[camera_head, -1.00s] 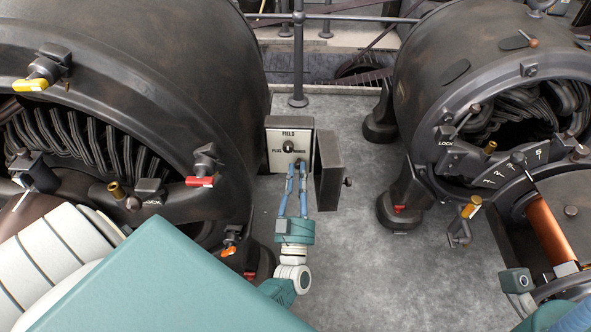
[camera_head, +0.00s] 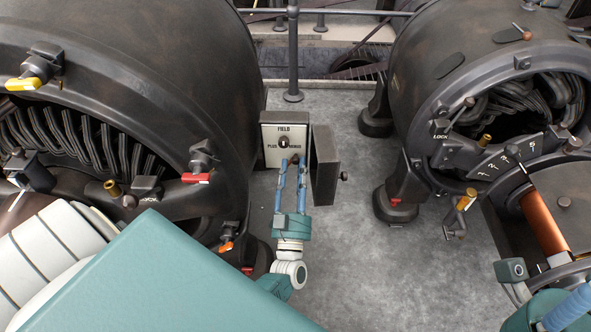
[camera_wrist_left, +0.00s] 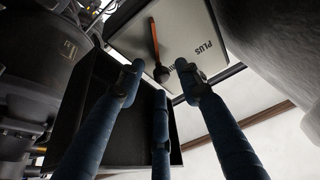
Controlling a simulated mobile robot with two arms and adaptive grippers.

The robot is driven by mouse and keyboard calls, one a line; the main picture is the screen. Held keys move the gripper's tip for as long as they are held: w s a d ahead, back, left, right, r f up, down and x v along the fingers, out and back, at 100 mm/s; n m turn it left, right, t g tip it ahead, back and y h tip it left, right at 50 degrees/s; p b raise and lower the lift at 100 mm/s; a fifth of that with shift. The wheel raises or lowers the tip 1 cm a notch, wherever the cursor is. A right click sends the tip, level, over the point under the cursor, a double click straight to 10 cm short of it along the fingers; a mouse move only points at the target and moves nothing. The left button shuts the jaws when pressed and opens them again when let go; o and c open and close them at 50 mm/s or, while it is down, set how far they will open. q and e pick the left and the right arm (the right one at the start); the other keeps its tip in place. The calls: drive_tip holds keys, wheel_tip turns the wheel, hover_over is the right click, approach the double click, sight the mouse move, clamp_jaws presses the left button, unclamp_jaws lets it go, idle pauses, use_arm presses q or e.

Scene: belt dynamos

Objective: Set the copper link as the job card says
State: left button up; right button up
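The FIELD panel (camera_head: 270,157) is a pale plate in a dark open box on the left machine's side. A dark knob (camera_head: 284,142) sits at its middle. In the left wrist view the copper link (camera_wrist_left: 154,38) is a thin orange-brown bar with a dark round knob, lying across the plate near the word PLUS. My left gripper (camera_head: 292,160) is just in front of the panel's lower right part, fingers apart and empty; its blue fingers (camera_wrist_left: 163,90) also show in the wrist view, short of the knob. A blue finger of my right gripper (camera_head: 570,308) shows at bottom right, mostly cut off. I see no job card.
The box's dark door (camera_head: 325,165) stands open, close right of my left gripper. The left machine (camera_head: 130,60) is close on the left.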

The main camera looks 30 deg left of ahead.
use_arm(q)
drive_tip(key=v, duration=0.7)
drive_tip(key=shift+s, duration=0.2)
drive_tip(key=shift+d+f, duration=0.15)
